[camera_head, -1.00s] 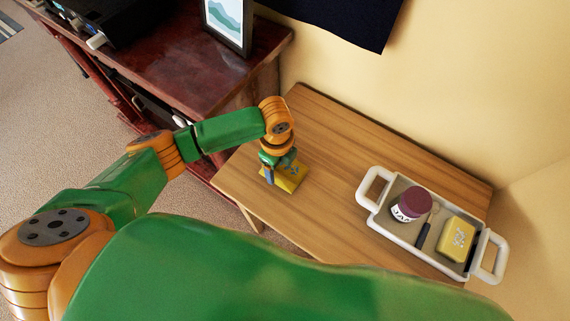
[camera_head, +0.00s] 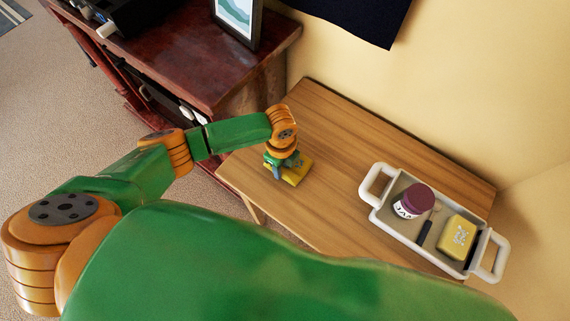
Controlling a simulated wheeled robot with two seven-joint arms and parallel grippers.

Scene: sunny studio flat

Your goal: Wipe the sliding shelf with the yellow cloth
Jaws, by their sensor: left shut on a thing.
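The yellow cloth (camera_head: 297,174) lies flat on the light wooden shelf (camera_head: 345,140), near its left end. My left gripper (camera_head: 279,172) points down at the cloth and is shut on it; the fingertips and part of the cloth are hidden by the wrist. The shelf's bare wood shows behind the cloth and to its right. My right gripper is not in view.
A white tray (camera_head: 384,215) with two handles stands on the shelf's right part. It holds a purple-lidded jar (camera_head: 413,201), a dark slim item (camera_head: 427,234) and a yellow box (camera_head: 458,236). A dark red cabinet (camera_head: 185,62) with a picture frame (camera_head: 238,18) stands at the left.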

